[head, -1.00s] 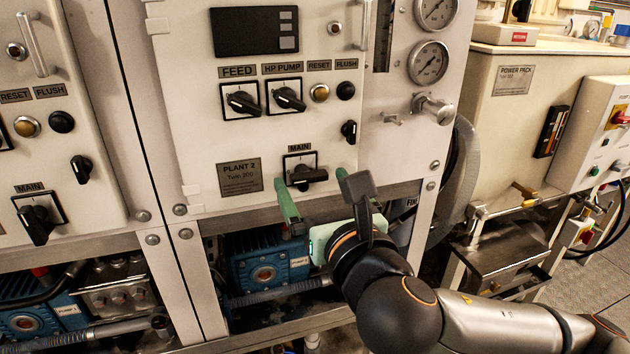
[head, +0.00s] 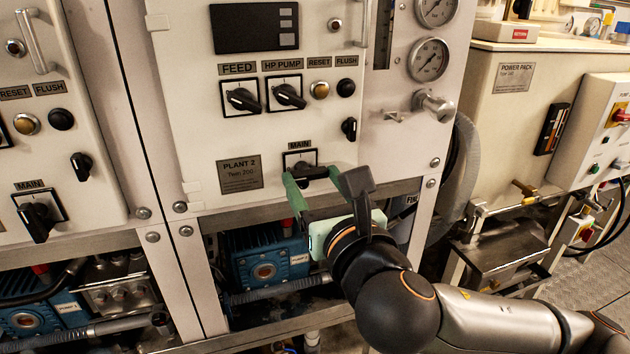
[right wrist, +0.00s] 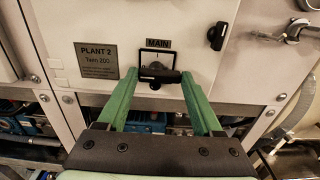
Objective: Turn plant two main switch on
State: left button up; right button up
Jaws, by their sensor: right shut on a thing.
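The plant two main switch (head: 300,158) is a black handle on a square plate under a MAIN label, low on the panel with the PLANT 2 sign (head: 239,175). Its handle lies about level. It also shows in the right wrist view (right wrist: 157,75). My right gripper (head: 312,174) has green fingers, one at each end of the handle, and is shut on it. In the right wrist view the fingers (right wrist: 160,79) flank the handle from left and right. The right fingertip is partly hidden in the head view. My left gripper is not in view.
Above are the FEED knob (head: 241,98), HP PUMP knob (head: 287,95) and a small black knob (head: 349,128). Another MAIN switch (head: 38,217) is on the left panel. A metal rail and a blue pump (head: 264,260) are below. A metal valve handle (head: 433,105) sticks out at right.

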jog(key=shift+c, duration=0.5)
